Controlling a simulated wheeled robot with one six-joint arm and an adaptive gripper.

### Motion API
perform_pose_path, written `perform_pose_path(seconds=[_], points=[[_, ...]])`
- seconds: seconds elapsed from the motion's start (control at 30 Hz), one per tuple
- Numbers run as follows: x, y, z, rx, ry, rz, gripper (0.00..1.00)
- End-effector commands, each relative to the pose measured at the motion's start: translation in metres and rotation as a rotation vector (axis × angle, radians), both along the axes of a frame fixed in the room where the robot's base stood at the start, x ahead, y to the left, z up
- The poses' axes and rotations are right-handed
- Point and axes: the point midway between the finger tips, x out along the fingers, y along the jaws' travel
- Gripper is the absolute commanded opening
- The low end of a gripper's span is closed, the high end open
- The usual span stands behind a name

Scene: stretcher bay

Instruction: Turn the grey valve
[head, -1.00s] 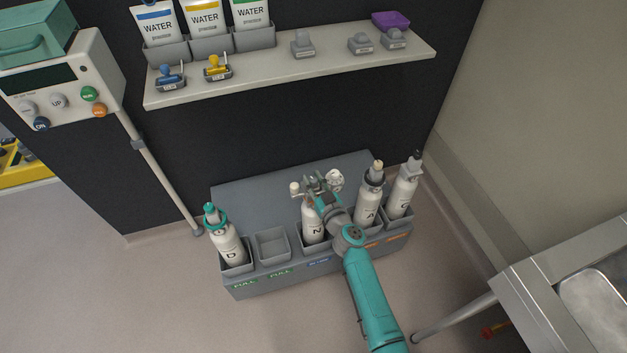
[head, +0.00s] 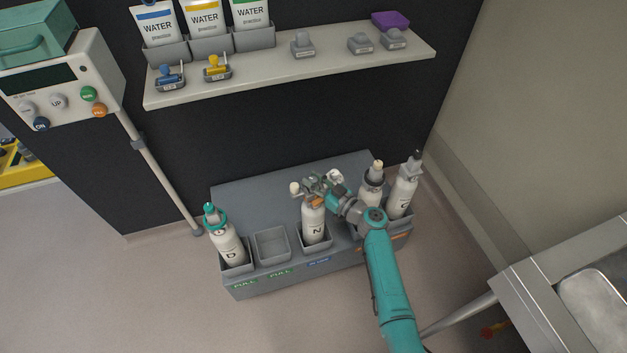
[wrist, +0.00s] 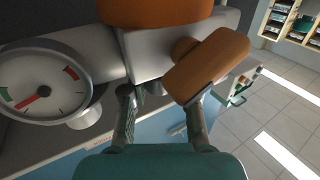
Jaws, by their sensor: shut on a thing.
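The bottle marked N (head: 313,222) stands upright in a middle cup of the grey rack. My gripper (head: 319,182) is at the bottle's top, shut on a part there that the fingers mostly hide; I take it to be the grey valve. In the wrist view my gripper (wrist: 158,95) has its fingers at a grey fitting (wrist: 150,62). An orange-brown block (wrist: 208,65) on a short stem lies beside the right finger. A round white gauge (wrist: 42,83) with a red needle is on the left.
Bottle D (head: 227,245) stands at the rack's left, beside an empty cup (head: 272,244). Two more bottles, one behind my arm (head: 372,180) and one at the right end (head: 403,187), stand close. The shelf (head: 290,70) is above; a metal stretcher (head: 540,310) is at lower right.

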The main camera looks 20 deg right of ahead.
Motion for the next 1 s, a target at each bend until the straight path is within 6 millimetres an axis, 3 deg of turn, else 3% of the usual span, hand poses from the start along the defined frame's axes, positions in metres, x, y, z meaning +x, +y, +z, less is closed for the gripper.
perform_pose_path(seconds=[0.3,0.83,0.87,0.93,1.0], points=[[0.0007,-0.0002,0.0008,0.001,-0.002,0.131,0.0],[0.0002,0.0005,0.0005,0.001,-0.001,0.156,0.0],[0.0002,0.0005,0.0005,0.001,-0.001,0.156,0.34],[0.0002,0.0005,0.0005,0.001,-0.001,0.156,0.51],[0.0002,0.0004,0.0004,0.001,-0.001,0.156,0.55]])
